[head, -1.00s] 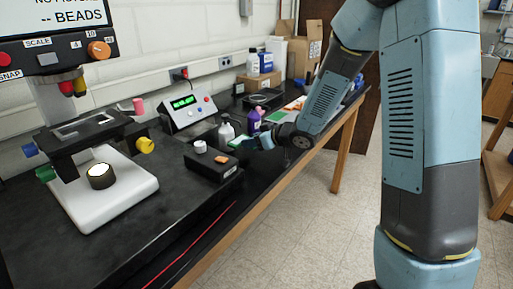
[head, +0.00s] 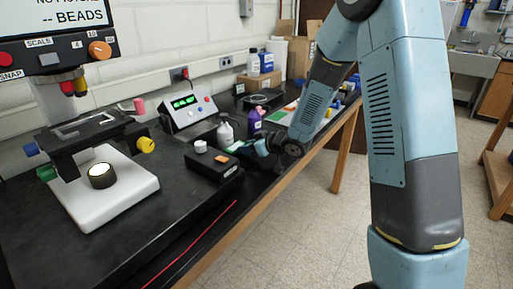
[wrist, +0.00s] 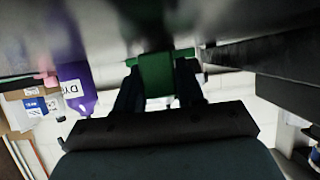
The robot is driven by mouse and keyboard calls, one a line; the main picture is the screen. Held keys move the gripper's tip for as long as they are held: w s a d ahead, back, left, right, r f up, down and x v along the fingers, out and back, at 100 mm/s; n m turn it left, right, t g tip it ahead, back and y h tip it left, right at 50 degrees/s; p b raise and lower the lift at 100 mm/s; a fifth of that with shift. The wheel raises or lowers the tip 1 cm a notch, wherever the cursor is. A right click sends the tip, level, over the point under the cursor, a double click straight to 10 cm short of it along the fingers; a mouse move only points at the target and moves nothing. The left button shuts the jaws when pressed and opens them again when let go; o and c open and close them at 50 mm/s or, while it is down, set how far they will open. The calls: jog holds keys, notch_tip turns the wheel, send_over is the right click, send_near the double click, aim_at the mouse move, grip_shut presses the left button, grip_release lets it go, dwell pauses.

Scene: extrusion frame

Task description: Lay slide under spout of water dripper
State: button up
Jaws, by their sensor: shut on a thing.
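My gripper (head: 256,147) is low over the bench, beside a black box with a white cap and an orange button. In the wrist view its two dark fingers (wrist: 158,82) are shut on a green piece (wrist: 155,72), which I take to be the slide. In the head view a green and pale flat piece (head: 234,147) shows at the fingertips, small and partly hidden. I cannot tell for certain which device is the water dripper, and no spout shows clearly. The black box (head: 213,164) is just left of the gripper.
A white bottle (head: 225,132) and a purple bottle (head: 254,119) stand close behind the gripper; the purple one also shows in the wrist view (wrist: 76,86). A microscope (head: 105,188) stands at left. A grey display unit (head: 187,112) is behind. The front bench is mostly clear.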

jog(key=shift+s+f, duration=0.1)
jog(key=shift+f, duration=0.15)
